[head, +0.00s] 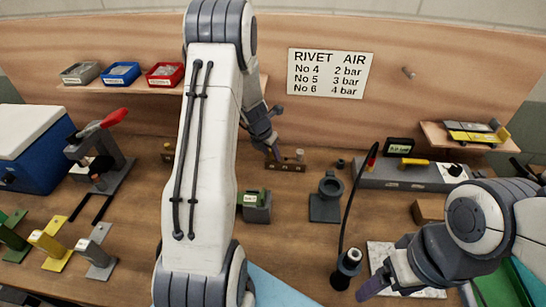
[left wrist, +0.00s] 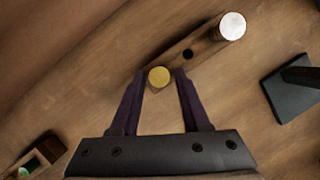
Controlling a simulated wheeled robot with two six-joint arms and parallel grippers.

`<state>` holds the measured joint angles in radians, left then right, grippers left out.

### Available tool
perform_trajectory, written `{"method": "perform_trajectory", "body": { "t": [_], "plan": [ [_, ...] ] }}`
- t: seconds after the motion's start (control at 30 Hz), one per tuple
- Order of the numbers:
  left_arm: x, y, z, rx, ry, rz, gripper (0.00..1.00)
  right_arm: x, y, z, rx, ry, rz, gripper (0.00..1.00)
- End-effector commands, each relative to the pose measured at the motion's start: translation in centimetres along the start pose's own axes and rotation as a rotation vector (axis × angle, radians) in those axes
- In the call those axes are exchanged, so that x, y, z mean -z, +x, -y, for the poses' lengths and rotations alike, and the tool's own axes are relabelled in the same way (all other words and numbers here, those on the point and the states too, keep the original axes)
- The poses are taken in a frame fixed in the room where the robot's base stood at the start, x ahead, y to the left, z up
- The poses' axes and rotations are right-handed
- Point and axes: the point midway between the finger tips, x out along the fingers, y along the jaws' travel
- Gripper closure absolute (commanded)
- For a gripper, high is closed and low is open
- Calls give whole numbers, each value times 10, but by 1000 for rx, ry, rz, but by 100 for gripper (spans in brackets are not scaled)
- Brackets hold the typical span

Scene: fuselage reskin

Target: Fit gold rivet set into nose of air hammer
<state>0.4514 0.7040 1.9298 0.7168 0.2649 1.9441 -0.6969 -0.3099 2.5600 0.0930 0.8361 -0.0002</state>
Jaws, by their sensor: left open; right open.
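The gold rivet set (left wrist: 159,77) stands in a small wooden rack (left wrist: 205,45), seen from above in the left wrist view. My left gripper (left wrist: 160,78) is open, with one finger on each side of the gold set; whether they touch it cannot be told. A silver set (left wrist: 232,26) stands at the rack's other end, with an empty hole between. In the head view my left gripper (head: 272,156) is over the rack (head: 287,168) and hides the gold set. A black tool with a hose, seemingly the air hammer (head: 347,266), stands upright at front right. My right gripper (head: 368,289) is open beside it.
A dark holder (head: 325,198) and a green-topped block (head: 256,205) stand in front of the rack. A grey regulator panel (head: 410,175) is at the back right. A sign (head: 330,73) lists pressures. Colored stands and a blue cooler (head: 40,155) are at left.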

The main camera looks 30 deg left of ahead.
Motion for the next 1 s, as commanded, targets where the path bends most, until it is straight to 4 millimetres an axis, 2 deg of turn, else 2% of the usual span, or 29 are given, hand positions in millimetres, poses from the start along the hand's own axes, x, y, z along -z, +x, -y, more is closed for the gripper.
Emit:
{"method": "perform_trajectory", "body": {
  "t": [0.23, 0.3, 0.37, 1.0],
  "plan": [
    [0, 0, 0, 0, 0, 0, 54, 0, 0, 0, 0, 0, 0, 18],
    [0, 0, 0, 0, 0, 0, 80, 0, 0, 0, 0, 0, 0, 18],
    [0, 0, 0, 0, 0, 0, 100, 0, 0, 0, 0, 0, 0, 18],
    [-3, -9, 0, 0, 0, 0, 100, 1, -11, 1, 0, 0, 0, 18]
  ]
}}
